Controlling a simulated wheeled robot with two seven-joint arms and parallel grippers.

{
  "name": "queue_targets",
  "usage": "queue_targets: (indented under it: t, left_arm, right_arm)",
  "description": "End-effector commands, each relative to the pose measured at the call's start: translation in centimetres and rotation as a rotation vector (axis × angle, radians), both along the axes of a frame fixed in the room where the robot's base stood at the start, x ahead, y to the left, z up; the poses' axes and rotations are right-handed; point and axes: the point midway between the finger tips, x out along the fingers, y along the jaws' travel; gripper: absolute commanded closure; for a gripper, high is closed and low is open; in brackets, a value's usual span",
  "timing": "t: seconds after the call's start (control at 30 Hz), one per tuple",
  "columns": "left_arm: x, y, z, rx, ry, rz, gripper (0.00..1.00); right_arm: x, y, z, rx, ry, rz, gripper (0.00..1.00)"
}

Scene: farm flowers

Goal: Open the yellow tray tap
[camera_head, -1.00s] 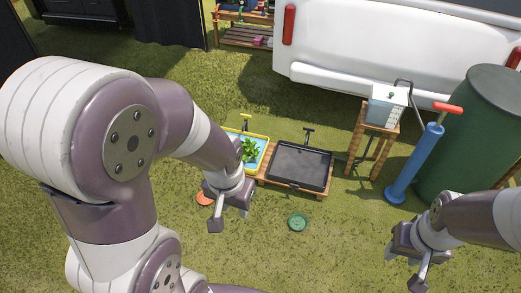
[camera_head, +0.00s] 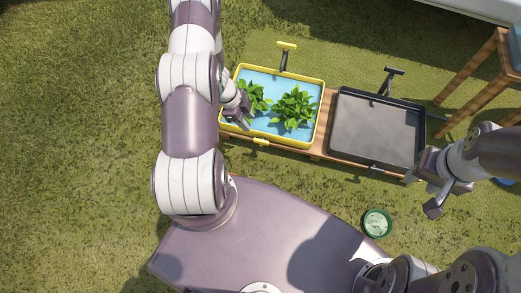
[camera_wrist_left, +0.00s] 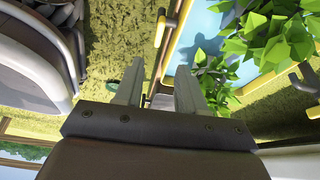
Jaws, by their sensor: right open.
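The yellow tray (camera_head: 300,75) holds blue water and leafy green plants (camera_head: 293,107). A yellow T-shaped handle (camera_head: 287,46) on a dark stem stands at its back edge. A small yellow piece (camera_head: 261,141) sticks out at its front edge. I cannot tell which of these is the tap. My left gripper (camera_head: 243,112) is over the tray's left side, beside a plant. In the left wrist view its two fingers (camera_wrist_left: 158,95) are apart with nothing clearly between them; the plants (camera_wrist_left: 268,38) are beyond them.
A black tray (camera_head: 380,130) with a dark T-shaped handle (camera_head: 394,71) sits right of the yellow tray on the same wooden stand (camera_head: 318,150). A green bowl (camera_head: 377,222) is on the grass in front. A wooden table (camera_head: 478,80) stands at right. Grass at left is clear.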

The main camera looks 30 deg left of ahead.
Motion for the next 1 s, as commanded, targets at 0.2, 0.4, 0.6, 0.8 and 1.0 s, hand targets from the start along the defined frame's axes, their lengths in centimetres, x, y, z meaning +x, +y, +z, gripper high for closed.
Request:
queue_targets:
  t: [0.2,0.4,0.6,0.8,1.0]
  left_arm:
    - [-0.3,-1.4,-4.5,-0.019,0.006,-0.028,0.61]
    - [0.1,-3.3,-9.4,-0.017,0.006,-0.027,0.61]
    - [0.5,-4.6,-12.2,-0.016,0.004,-0.025,0.61]
    - [0.6,-5.0,-12.5,-0.015,0.003,-0.024,0.61]
    - [0.6,-5.0,-12.5,-0.015,0.004,-0.024,0.70]
  right_arm:
    - [0.0,0.0,-3.2,0.000,-0.001,0.000,0.57]
    - [0.0,-0.1,-6.9,0.000,-0.001,0.000,0.57]
    - [0.0,-0.1,-8.8,0.000,-0.001,0.000,0.57]
    - [0.0,-0.1,-9.0,0.000,-0.001,0.000,0.57]
    - [0.0,-0.1,-8.9,0.000,-0.001,0.000,0.57]
